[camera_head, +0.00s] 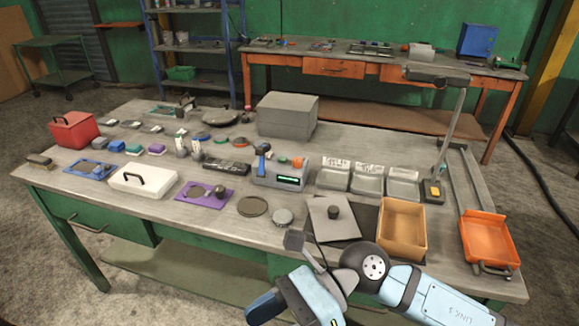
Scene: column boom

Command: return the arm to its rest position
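A jointed blue and grey arm of mine (425,295) comes in from the lower right, in front of the table's front edge, with a round grey joint and a blue block at its left end. I cannot make out two fingertips on it, so I cannot tell whether my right gripper is open or shut. My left gripper is not in view. A grey boom (437,75) sticks out to the left from the top of a slanted thin column (452,135). The column rises from a dark base with a yellow part (433,190) at the table's right side.
The grey-topped table (110,205) holds a red box (74,129), a white case (143,179), a grey box (287,115), a tan open box (402,228) and an orange tray (489,240). Small parts crowd its middle. An orange workbench (335,68) stands behind.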

